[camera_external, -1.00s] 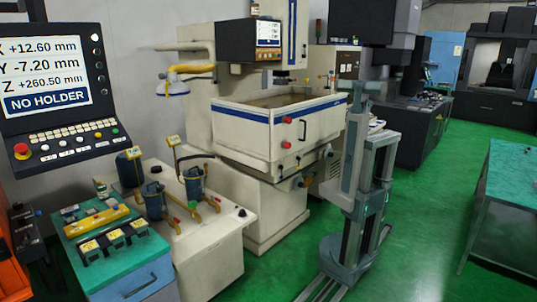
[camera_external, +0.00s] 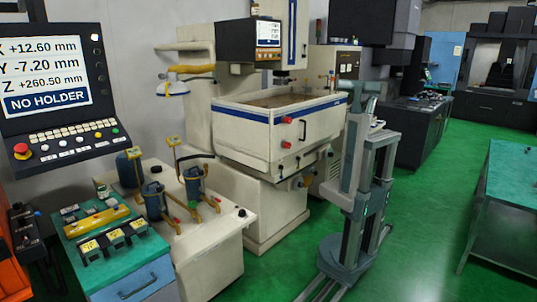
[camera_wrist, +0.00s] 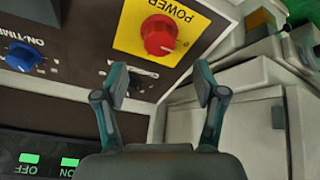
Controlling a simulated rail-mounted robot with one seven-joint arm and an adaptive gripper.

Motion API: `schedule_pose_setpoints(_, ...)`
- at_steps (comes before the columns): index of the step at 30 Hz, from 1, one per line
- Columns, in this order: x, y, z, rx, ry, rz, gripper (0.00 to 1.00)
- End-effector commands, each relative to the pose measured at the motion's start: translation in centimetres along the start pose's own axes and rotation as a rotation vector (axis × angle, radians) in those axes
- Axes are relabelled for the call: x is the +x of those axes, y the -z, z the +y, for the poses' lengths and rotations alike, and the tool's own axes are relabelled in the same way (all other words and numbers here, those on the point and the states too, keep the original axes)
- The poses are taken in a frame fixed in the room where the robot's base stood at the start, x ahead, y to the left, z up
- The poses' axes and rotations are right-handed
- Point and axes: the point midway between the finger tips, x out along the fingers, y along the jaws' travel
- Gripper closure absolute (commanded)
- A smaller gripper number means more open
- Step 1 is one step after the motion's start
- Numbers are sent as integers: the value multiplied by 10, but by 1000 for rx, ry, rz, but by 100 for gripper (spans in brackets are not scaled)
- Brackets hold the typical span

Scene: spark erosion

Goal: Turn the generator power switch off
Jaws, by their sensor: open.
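The power switch is a red round knob (camera_wrist: 160,36) on a yellow plate (camera_wrist: 128,36) marked POWER, seen tilted in the wrist view. A pale line on the knob points to the lower right. My gripper (camera_wrist: 160,80) is open, with one finger on each side of the view below the knob. Nothing is between the fingers, and they look apart from the knob. In the external view the generator cabinet (camera_external: 347,65) with its dark panel stands behind my arm. The gripper cannot be made out there.
A blue knob (camera_wrist: 24,56) marked ON-TIME is on the same panel, left of the plate. A small dark control (camera_wrist: 140,78) sits just below the plate, close to the left finger. A pale cabinet (camera_wrist: 235,120) is at right.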

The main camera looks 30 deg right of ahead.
Motion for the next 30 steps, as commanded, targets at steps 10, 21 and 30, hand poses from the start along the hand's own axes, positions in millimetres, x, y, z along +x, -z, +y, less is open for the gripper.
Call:
schedule_pose_setpoints(10,-34,0,0,0,1,0,30)
schedule_pose_setpoints(21,-35,0,0,0,1,0,30)
schedule_pose_setpoints(30,-17,-49,5,149,-132,-40,30)
